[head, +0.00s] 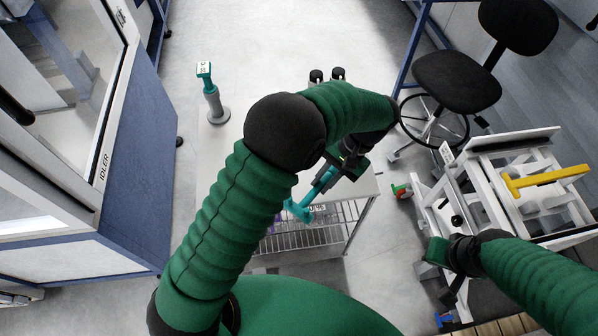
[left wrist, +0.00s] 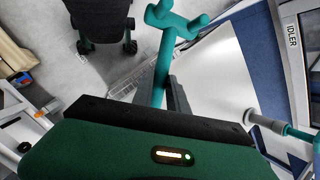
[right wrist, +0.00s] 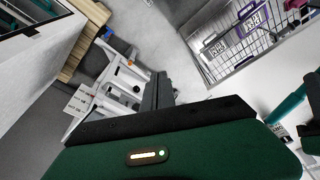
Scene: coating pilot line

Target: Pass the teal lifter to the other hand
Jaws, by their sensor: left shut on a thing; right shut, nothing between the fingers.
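The teal lifter (head: 318,190) is a bar with a forked end, held over the front edge of a grey cart. My left gripper (head: 338,172) is shut on it. In the left wrist view the lifter (left wrist: 163,55) sticks out beyond the fingers, forked end away from the palm; the gripped part is mostly hidden. My right gripper (head: 424,270) is at the right, apart from the lifter, beside a white frame. In the right wrist view its fingers (right wrist: 158,90) are closed with nothing between them. A teal bar (right wrist: 288,105), seemingly the lifter, shows at that view's right edge.
A teal-handled tool (head: 206,85) stands on a grey base at the cart's far left. Two dark-capped items (head: 327,75) stand at its back. A wire basket (head: 300,235) is below. A white frame with a yellow bar (head: 545,178) is right. A blue cabinet (head: 115,190) is left.

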